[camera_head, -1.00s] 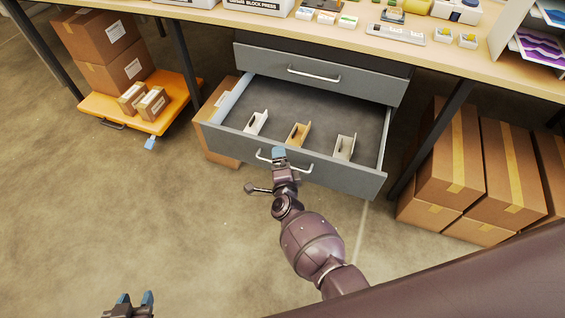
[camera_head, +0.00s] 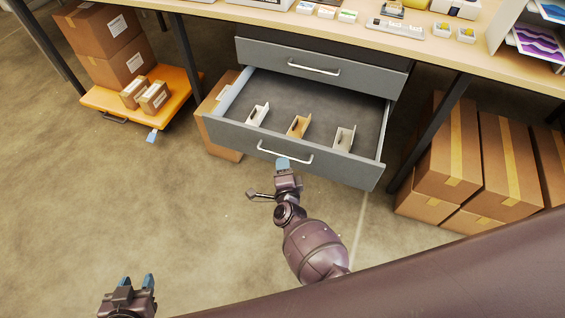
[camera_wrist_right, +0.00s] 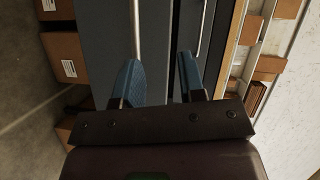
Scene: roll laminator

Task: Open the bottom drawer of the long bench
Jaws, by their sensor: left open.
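The bottom drawer (camera_head: 290,152) of the long bench (camera_head: 250,14) is pulled out, its inside in plain view. Its silver handle (camera_head: 285,154) is on the grey front. My right gripper (camera_head: 283,163) is just in front of this handle, slightly to the near side. In the right wrist view its two blue fingers (camera_wrist_right: 160,78) are spread apart, with a handle bar (camera_wrist_right: 137,30) beyond the left-hand finger. I cannot tell whether they touch. My left gripper (camera_head: 136,282) is open and empty above the floor at the lower left.
The upper drawer (camera_head: 320,64) is shut. The open drawer holds three small holders, including a tan one (camera_head: 299,126). Cartons (camera_head: 448,165) stand right of the drawer. An orange cart (camera_head: 170,105) with boxes is at left. Floor in front is clear.

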